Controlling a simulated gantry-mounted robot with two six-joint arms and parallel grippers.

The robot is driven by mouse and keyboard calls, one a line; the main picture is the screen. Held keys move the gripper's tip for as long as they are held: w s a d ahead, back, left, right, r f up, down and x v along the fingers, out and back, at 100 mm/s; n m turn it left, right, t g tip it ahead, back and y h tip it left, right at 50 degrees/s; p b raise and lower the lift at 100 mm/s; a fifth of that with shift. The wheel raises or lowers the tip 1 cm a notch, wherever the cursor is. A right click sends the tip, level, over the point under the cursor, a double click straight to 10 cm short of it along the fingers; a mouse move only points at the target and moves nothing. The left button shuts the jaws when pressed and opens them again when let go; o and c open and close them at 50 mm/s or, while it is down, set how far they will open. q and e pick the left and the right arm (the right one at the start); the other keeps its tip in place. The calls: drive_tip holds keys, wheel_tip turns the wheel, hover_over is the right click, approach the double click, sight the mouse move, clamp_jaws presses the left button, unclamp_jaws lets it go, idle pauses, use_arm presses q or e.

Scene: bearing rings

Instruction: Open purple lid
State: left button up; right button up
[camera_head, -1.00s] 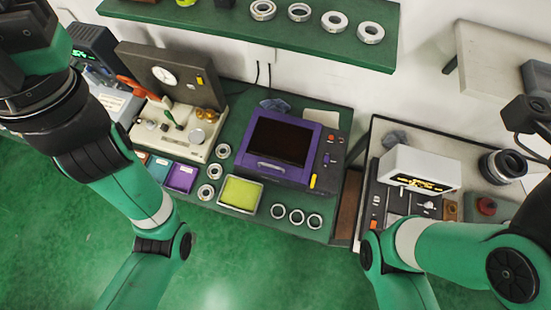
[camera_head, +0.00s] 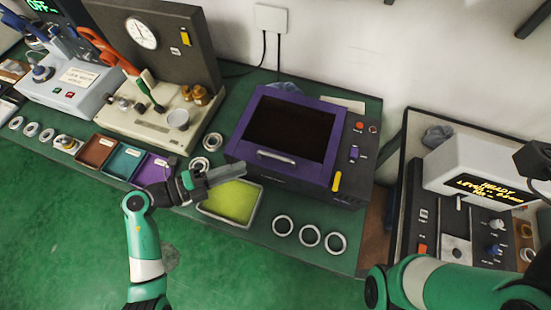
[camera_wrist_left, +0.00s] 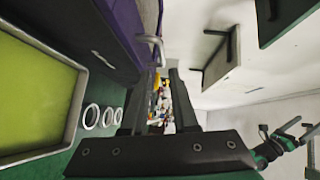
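The purple lid (camera_head: 328,157) with a dark window lies shut on a dark box in the head view. Its pale bar handle (camera_head: 277,158) is on the front edge. It also shows in the left wrist view as a purple edge (camera_wrist_left: 126,22) with the handle (camera_wrist_left: 151,46) ahead of the fingers. My left gripper (camera_head: 243,170) is just in front and left of the handle, over the yellow-green tray. The wrist view shows its two fingers (camera_wrist_left: 158,90) apart with nothing between them. My right arm shows at the lower right; its fingers are not clear.
The yellow-green tray (camera_head: 232,202) is in front of the box. Several metal rings, including one at the front (camera_head: 283,225), lie on the green bench. Small coloured bins (camera_head: 123,161) and a gauge station (camera_head: 150,45) are to the left. A white display unit (camera_head: 480,175) stands right.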

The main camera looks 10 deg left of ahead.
sight(273, 157)
use_arm(q)
drive_tip(key=b+x, duration=0.3)
drive_tip(key=x, duration=0.8)
drive_tip(key=shift+w+d, duration=0.15)
drive_tip(key=shift+d, duration=0.05)
clamp_jaws()
drive_tip(key=shift+r, duration=0.1)
idle(0.8)
